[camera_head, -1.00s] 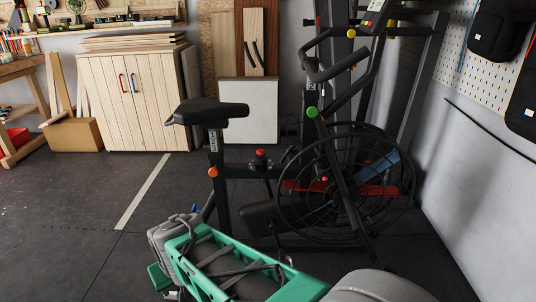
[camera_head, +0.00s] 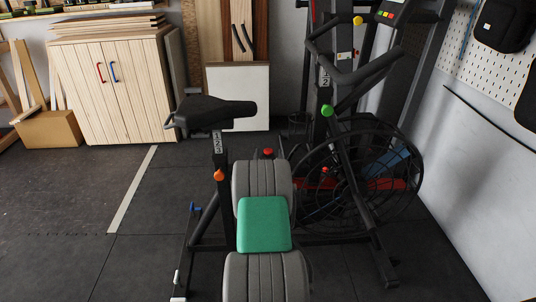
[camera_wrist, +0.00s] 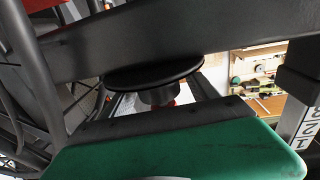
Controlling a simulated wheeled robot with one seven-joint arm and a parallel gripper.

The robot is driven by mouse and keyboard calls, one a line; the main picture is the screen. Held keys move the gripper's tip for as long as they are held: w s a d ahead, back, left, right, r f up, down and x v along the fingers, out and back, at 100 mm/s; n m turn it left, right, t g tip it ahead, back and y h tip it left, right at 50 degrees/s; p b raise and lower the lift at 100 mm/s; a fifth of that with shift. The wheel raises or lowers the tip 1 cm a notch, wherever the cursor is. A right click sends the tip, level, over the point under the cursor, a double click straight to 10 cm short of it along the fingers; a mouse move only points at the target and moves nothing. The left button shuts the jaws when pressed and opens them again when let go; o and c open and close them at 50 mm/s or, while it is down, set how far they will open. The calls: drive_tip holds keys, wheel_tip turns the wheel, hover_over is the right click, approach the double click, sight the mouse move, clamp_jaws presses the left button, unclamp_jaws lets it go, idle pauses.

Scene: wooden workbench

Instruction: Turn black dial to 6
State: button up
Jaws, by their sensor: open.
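A black round disc, which looks like the dial (camera_wrist: 155,75), sits against the bike's dark bar in the upside-down wrist view. A grey stub and a bit of red show below it. In the head view, a red knob (camera_head: 268,152) at what seems the same place peeks above my grey arm link, which hides the disc. No numbers are readable on the dial. My gripper (camera_wrist: 165,118) fills the lower wrist view as a green body with a dark front edge. It is open, close to the dial, and its fingertips are not clearly visible. Contact cannot be told.
The bike's seat (camera_head: 208,110) and post with an orange knob (camera_head: 219,175) stand left of my arm. A caged flywheel (camera_head: 375,180), a green knob (camera_head: 327,110) and handlebars (camera_head: 350,70) stand right. A wooden cabinet (camera_head: 115,95) is behind; floor is free at left.

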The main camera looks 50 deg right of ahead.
drive_tip(key=shift+x, duration=0.95)
drive_tip(key=shift+r, duration=0.1)
drive_tip(key=shift+c, duration=0.2)
drive_tip(key=c, duration=1.3)
drive_tip(key=shift+f+b, duration=0.2)
drive_tip(key=shift+b, duration=0.3)
